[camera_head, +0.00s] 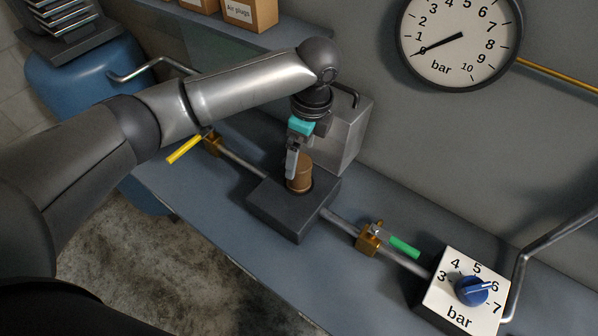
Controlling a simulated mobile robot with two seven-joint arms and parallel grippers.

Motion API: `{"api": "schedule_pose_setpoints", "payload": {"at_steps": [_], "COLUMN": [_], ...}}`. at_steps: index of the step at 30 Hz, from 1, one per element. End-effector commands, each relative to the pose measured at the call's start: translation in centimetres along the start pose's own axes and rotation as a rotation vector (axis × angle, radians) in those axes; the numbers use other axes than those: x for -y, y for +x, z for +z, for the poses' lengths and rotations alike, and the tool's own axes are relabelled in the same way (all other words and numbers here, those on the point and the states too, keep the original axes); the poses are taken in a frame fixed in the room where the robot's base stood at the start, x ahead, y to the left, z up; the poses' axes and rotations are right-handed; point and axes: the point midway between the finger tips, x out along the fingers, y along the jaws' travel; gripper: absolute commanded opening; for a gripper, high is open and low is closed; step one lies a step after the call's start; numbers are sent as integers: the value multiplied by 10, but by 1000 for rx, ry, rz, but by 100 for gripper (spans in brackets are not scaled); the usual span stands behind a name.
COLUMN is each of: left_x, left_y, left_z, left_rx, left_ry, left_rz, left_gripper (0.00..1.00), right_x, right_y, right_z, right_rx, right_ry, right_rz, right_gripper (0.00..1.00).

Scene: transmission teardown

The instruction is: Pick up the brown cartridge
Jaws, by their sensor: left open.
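The brown cartridge (301,177) stands upright in a dark square block (278,217) on the blue-grey bench. My left gripper (294,163) points down at the cartridge, with a finger along its left side. The gripper is open; its other finger is hidden, and I cannot tell whether the visible finger touches the cartridge. My right gripper is not in view.
A pipe runs through the block, with a yellow-handled valve (185,149) on the left and a green-handled valve (404,247) on the right. A regulator box with a blue knob (472,290) stands at right. A grey metal box (349,130) is close behind the cartridge. A pressure gauge (459,45) hangs on the wall.

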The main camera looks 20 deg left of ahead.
Motion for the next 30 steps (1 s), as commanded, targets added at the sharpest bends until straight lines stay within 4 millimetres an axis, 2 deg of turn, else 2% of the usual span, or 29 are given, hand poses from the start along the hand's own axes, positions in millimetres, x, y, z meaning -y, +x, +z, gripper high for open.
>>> {"api": "schedule_pose_setpoints", "payload": {"at_steps": [3,8,15,18,26,30], "left_x": [0,0,2,2,2,2], "left_y": [15,23,59,68,70,70], "left_z": [0,0,-2,-2,-3,-3], "left_rx": [1,1,2,1,1,1], "left_ry": [0,1,-1,0,1,1], "left_rz": [0,0,1,-1,-2,-2], "left_gripper": [100,100,100,100,100,86], "right_x": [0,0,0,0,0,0], "right_y": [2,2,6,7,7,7], "right_z": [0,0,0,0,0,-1], "right_rx": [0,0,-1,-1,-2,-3], "right_ry": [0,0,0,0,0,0], "right_rz": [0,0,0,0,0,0], "right_gripper": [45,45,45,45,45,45]}}
